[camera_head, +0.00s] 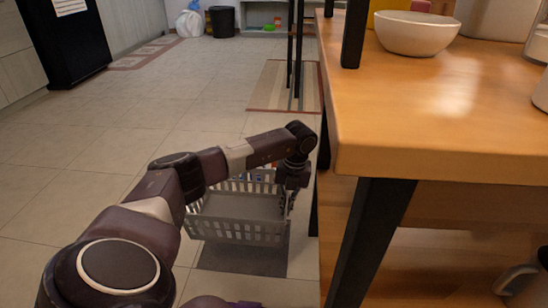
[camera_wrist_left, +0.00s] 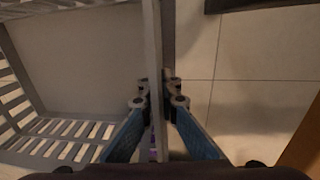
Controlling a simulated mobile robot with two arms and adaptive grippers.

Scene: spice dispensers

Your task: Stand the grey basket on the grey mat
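The grey slatted basket (camera_head: 240,212) hangs in my left gripper (camera_head: 289,200), which grips its right-hand wall in the head view. In the left wrist view the two blue fingers of the gripper (camera_wrist_left: 159,101) close on either side of the basket's rim (camera_wrist_left: 152,45). The inside of the basket (camera_wrist_left: 85,50) looks empty there. The dark grey mat (camera_head: 243,262) lies on the floor under and in front of the basket; its far part is hidden by the basket. I cannot tell whether the basket touches it. My right gripper is not in view.
A wooden table (camera_head: 430,110) with a dark leg (camera_head: 370,235) stands close on the right of the basket. A white bowl (camera_head: 416,34) is on it. The tiled floor (camera_head: 80,160) to the left is open. A striped rug (camera_head: 285,88) lies farther back.

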